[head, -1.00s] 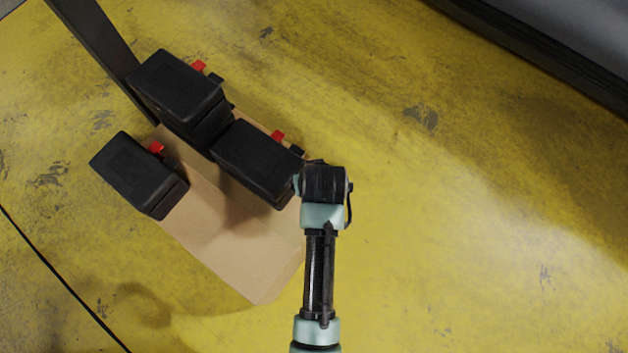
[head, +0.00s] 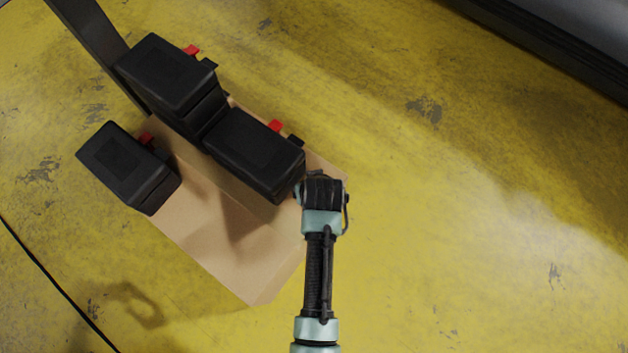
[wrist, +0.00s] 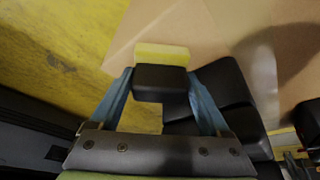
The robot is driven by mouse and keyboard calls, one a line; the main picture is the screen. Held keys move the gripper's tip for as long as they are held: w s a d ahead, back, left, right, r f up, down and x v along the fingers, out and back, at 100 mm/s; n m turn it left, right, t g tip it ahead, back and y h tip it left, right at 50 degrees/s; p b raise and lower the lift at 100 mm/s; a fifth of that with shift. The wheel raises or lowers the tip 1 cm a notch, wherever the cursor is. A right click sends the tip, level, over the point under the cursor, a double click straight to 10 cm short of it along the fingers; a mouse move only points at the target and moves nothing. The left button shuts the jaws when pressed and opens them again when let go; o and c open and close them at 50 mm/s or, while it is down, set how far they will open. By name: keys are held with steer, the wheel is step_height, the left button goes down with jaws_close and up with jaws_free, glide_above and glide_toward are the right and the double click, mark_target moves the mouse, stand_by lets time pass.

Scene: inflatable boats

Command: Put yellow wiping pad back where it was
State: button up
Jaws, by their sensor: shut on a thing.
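The yellow wiping pad (wrist: 162,54) shows in the wrist view as a pale yellow block with a black block (wrist: 160,82) on its near side, which looks like part of it. My gripper (wrist: 160,76) has its two blue fingers shut on the black block, one on each side. The pad appears over or near the edge of a tan cardboard surface; I cannot tell whether it touches it. In the head view the pad and the fingers are hidden behind my arm and the black cases.
The tan cardboard surface (head: 225,255) carries several black cases with red tabs. One case (head: 255,155) is close to my wrist, one (head: 128,168) stands at the left, and a taller stack (head: 168,75) is behind. The yellow floor (head: 470,230) on the right is clear.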

steer(key=shift+f, duration=0.2)
steer(key=o, duration=0.9)
